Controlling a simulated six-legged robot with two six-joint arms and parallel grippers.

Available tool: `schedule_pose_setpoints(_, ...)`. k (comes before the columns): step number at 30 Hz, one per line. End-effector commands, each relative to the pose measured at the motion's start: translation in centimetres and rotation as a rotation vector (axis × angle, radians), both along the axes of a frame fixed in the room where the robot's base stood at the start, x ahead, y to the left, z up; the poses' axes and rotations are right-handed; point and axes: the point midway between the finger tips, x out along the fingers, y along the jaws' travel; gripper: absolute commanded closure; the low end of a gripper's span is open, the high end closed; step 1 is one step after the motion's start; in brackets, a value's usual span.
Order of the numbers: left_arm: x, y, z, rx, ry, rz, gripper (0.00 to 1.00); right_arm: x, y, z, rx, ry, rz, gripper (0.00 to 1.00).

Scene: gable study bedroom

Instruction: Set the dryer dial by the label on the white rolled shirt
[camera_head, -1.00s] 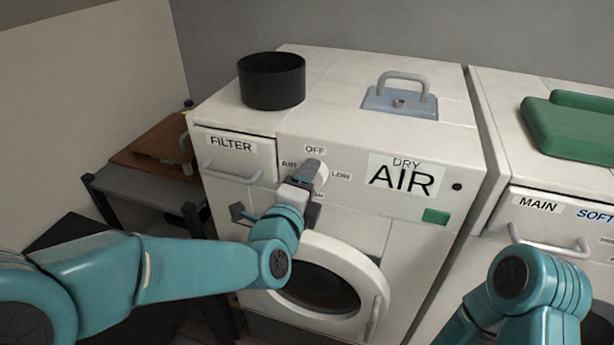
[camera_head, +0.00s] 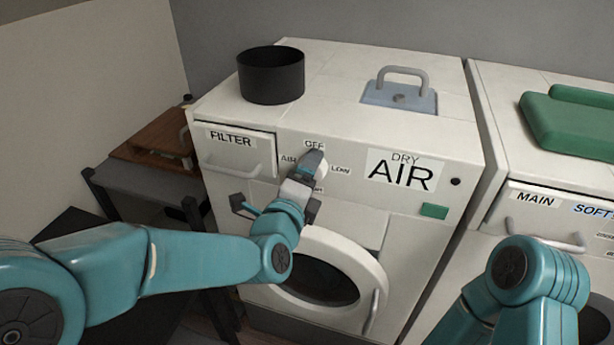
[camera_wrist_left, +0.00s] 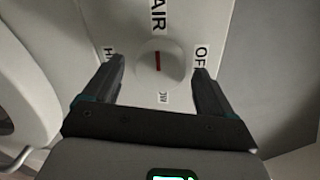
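The white round dryer dial (camera_wrist_left: 145,76) carries a red mark lying along the AIR–LOW line, set toward AIR. AIR, OFF, LOW and a partly hidden H label surround it. My left gripper (camera_wrist_left: 157,68) is open, one finger on each side of the dial, with visible gaps. In the head view my left gripper (camera_head: 311,164) covers part of the dial and the lower label. The white dryer (camera_head: 330,125) bears a large DRY AIR sign (camera_head: 400,172). My right arm shows at lower right, but its gripper is out of view. No white rolled shirt is visible.
A black pot (camera_head: 271,78) and a blue plate with a handle (camera_head: 400,97) are on the dryer top. The filter drawer (camera_head: 232,150) is left of the dial, and the round door (camera_head: 345,250) is below. A second machine (camera_head: 520,178) with green folded cloth (camera_head: 570,125) stands right.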

Motion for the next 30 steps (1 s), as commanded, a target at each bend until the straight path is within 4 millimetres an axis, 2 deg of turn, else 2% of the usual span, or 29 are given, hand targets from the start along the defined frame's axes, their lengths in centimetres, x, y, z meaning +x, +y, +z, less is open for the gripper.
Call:
schedule_pose_setpoints(6, -0.1, 0.0, 0.0, -0.001, 0.000, 0.000, 0.15, 0.0, 0.0, 0.0, 0.000, 0.000, 0.000, 0.57)
schedule_pose_setpoints(10, -1.3, 0.4, 0.1, -0.002, -0.002, 0.000, 0.15, 0.0, 0.0, -0.3, 0.000, 0.000, 0.000, 0.57)
schedule_pose_setpoints(14, -4.1, 1.3, 0.4, -0.002, -0.002, 0.000, 0.15, 0.0, 0.0, -0.7, 0.000, 0.000, 0.000, 0.57)
schedule_pose_setpoints(24, -12.7, 4.1, 1.2, -0.002, -0.002, -0.002, 0.15, 0.0, 0.0, -1.0, 0.000, 0.000, 0.000, 0.57)
schedule_pose_setpoints(25, -13.3, 4.3, 1.3, -0.002, -0.002, -0.001, 0.15, 0.0, 0.0, -1.0, 0.000, 0.000, 0.000, 0.57)
schedule_pose_setpoints(27, -14.0, 4.5, 0.8, -0.002, -0.006, 0.001, 0.15, 0.0, 0.0, -2.6, 0.000, 0.000, 0.000, 0.57)
schedule_pose_setpoints(30, -14.8, 4.8, 1.1, -0.002, -0.004, 0.002, 0.15, 0.0, 0.0, -3.3, 0.000, 0.000, 0.000, 0.57)
